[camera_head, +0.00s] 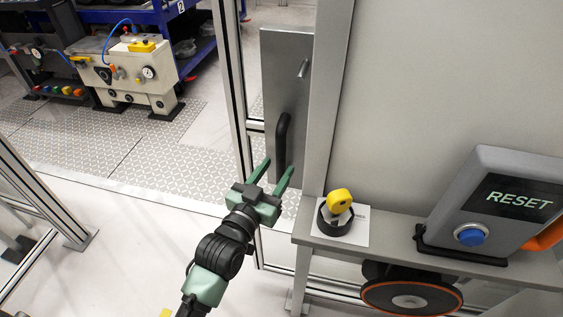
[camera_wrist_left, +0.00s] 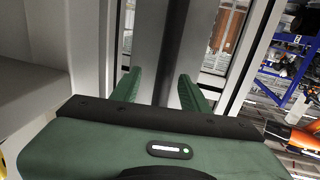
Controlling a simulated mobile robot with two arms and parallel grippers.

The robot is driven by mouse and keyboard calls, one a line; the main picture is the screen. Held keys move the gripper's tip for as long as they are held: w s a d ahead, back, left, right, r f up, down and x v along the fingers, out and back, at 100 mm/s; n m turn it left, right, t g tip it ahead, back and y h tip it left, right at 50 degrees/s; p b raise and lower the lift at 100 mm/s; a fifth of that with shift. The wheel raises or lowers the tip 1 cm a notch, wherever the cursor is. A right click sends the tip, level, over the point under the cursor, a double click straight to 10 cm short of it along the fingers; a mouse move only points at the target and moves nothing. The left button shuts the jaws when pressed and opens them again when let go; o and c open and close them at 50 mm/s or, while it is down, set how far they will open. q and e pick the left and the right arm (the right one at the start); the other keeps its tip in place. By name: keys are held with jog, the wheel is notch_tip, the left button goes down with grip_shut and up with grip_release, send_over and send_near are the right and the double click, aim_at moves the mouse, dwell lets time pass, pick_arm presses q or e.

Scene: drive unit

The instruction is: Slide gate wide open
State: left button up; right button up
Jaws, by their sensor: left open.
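The gate shows as a framed panel with a grey metal plate (camera_head: 289,75) that bears a black vertical handle (camera_head: 283,140). My left gripper (camera_head: 271,172) is open, with its green fingers pointing up toward the lower end of the handle. In the left wrist view, the black handle (camera_wrist_left: 172,50) runs down between the two open fingers (camera_wrist_left: 158,88). I cannot tell whether the fingers touch it. My right gripper is in neither view.
A shelf (camera_head: 385,238) right of the gate post holds a yellow knob (camera_head: 339,201) and a grey RESET box (camera_head: 490,205) with a blue button (camera_head: 470,235). A cream machine (camera_head: 130,75) stands on patterned floor at the back left. Open floor lies left of my arm.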

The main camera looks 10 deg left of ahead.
pick_arm(q)
jog(key=v, duration=0.3)
dwell(0.5)
jog(key=s+a+f+g+y, duration=0.1)
jog(key=s+f+g, duration=0.2)
jog(key=f, duration=0.9)
jog(key=s+a+f+g, duration=0.1)
jog(key=s+f+g, duration=0.15)
jog(key=f, duration=1.05)
jog(key=s+a+f+g+y, duration=0.1)
jog(key=s+f+g, duration=0.25)
jog(key=f, duration=0.85)
jog(key=s+a+f+g, duration=0.2)
jog(key=s+f, duration=0.5)
jog(key=s, duration=0.4)
jog(key=s+a+f+g+y, duration=0.1)
jog(key=s+a+f+g, duration=0.2)
jog(key=s+f, duration=0.4)
jog(key=s+a+f+g+y, duration=0.1)
jog(key=s+f, duration=0.6)
jog(key=s, duration=0.9)
jog(key=shift+a+f+g, duration=0.35)
jog(key=shift+a+g, duration=0.45)
jog(key=shift+a, duration=0.2)
